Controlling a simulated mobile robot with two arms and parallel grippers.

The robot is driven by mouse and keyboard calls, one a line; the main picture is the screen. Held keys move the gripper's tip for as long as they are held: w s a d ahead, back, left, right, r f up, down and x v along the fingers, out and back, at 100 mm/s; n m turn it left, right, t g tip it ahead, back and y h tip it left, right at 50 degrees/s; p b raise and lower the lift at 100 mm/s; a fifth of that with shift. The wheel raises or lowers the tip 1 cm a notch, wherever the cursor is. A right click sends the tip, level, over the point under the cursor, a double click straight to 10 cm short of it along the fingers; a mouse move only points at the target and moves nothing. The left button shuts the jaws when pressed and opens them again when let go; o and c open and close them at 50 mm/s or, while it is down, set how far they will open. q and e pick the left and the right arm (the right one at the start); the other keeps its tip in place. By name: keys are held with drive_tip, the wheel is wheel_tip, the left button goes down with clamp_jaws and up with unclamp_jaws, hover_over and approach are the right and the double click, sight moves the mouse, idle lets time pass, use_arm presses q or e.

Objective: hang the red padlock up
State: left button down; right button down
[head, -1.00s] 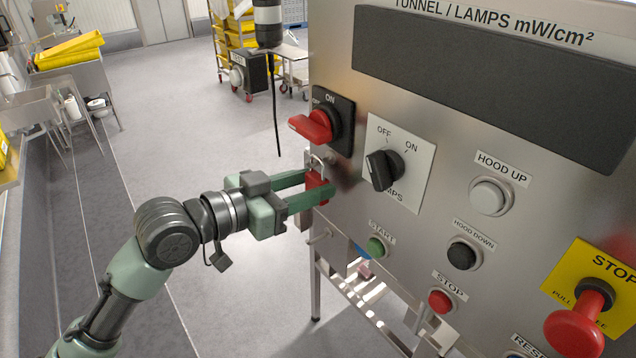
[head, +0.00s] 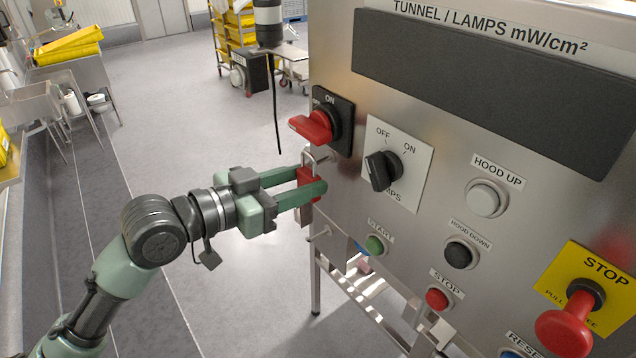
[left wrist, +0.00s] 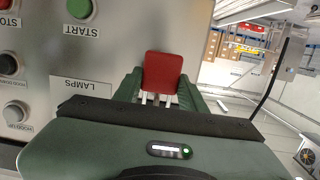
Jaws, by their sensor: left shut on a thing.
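The red padlock (head: 307,177) has a red body and a pale metal shackle on top. It is held roughly upright in front of the left edge of the steel panel. My left gripper (head: 314,179) is shut on its body, and the fingers partly hide it. In the left wrist view the red body (left wrist: 163,72) shows between the fingers (left wrist: 160,92). A small metal peg (head: 321,235) sticks out of the panel's left edge, below the padlock. My right gripper is in neither view.
Just above the padlock is a red rotary switch (head: 315,126) on a black plate. A black lamps selector (head: 382,170) and several push buttons, including a red stop mushroom (head: 566,325), are to the right. A black cable (head: 276,110) hangs behind.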

sight(303, 184)
use_arm(q)
drive_tip(key=shift+f+b+v, duration=0.2)
drive_tip(key=shift+v, duration=1)
drive_tip(key=shift+f+b+v, duration=0.15)
drive_tip(key=shift+v, duration=1.1)
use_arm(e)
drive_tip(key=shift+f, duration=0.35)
